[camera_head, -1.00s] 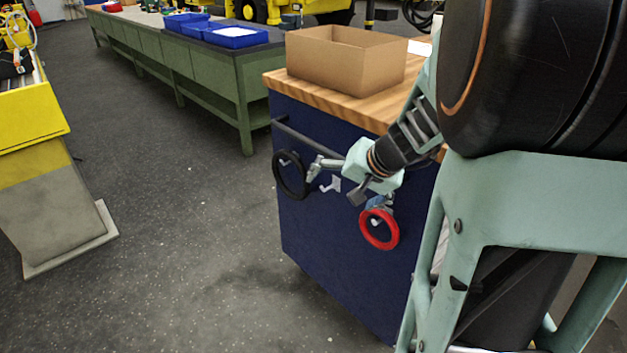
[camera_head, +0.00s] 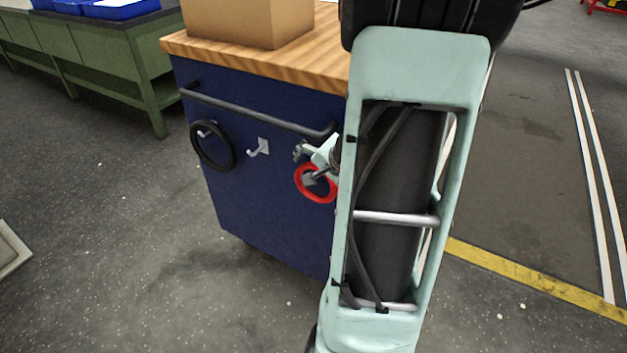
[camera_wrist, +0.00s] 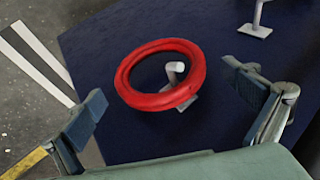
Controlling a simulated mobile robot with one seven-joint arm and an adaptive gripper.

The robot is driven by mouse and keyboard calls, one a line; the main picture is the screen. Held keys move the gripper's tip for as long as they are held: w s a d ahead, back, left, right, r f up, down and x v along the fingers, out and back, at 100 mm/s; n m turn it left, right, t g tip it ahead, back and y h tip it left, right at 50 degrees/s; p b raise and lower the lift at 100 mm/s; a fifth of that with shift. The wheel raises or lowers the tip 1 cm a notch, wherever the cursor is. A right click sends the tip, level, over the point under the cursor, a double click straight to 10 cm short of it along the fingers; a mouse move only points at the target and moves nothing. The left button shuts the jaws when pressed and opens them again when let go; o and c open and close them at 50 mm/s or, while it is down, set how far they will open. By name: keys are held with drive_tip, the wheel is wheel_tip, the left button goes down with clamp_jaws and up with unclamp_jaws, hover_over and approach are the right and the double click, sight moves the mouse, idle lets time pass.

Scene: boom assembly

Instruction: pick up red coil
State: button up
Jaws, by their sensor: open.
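The red coil (camera_head: 316,183) hangs on the blue side of the cart (camera_head: 254,201), at the right, partly hidden by my gripper and arm in the head view. In the wrist view the red coil (camera_wrist: 159,101) is a ring around a white hook (camera_wrist: 177,72) on the blue panel. My gripper (camera_wrist: 168,112) is open, with one finger to the left below the coil and one to the right of it. The coil lies ahead of and between the fingers, and nothing is held. In the head view my gripper (camera_head: 303,158) is small and mostly hidden.
A black coil (camera_head: 213,146) hangs at the left of the panel, with an empty hook (camera_head: 258,148) beside it. A dark rail (camera_head: 255,114) runs above them. A cardboard box (camera_head: 250,22) stands on the wooden top (camera_head: 320,58). Open floor lies left.

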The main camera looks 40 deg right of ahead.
sight(314, 192)
drive_tip(key=b+x, duration=0.1)
drive_tip(key=x, duration=0.4)
drive_tip(key=shift+s+a+f+b, duration=0.15)
drive_tip(key=shift+s+a+b, duration=0.05)
drive_tip(key=shift+b, duration=0.2)
drive_tip(key=shift+w+d+f, duration=0.1)
drive_tip(key=shift+w+f, duration=0.3)
drive_tip(key=shift+c, duration=0.6)
drive_tip(key=c, duration=1.1)
drive_tip(key=shift+r, duration=0.1)
drive_tip(key=shift+s+a+r, duration=0.1)
drive_tip(key=shift+a+r, duration=0.2)
drive_tip(key=shift+r, duration=0.1)
drive_tip(key=shift+s+a+r+p, duration=0.3)
drive_tip(key=shift+s+a+r, duration=0.75)
drive_tip(key=shift+a, duration=1)
drive_tip(key=shift+s+a+r+p, duration=0.3)
drive_tip(key=shift+s+a+r, duration=0.35)
drive_tip(key=shift+a+r, duration=1.05)
drive_tip(key=shift+s+a+r+p, duration=0.3)
drive_tip(key=shift+s+a+r, duration=0.55)
drive_tip(key=shift+a, duration=1.55)
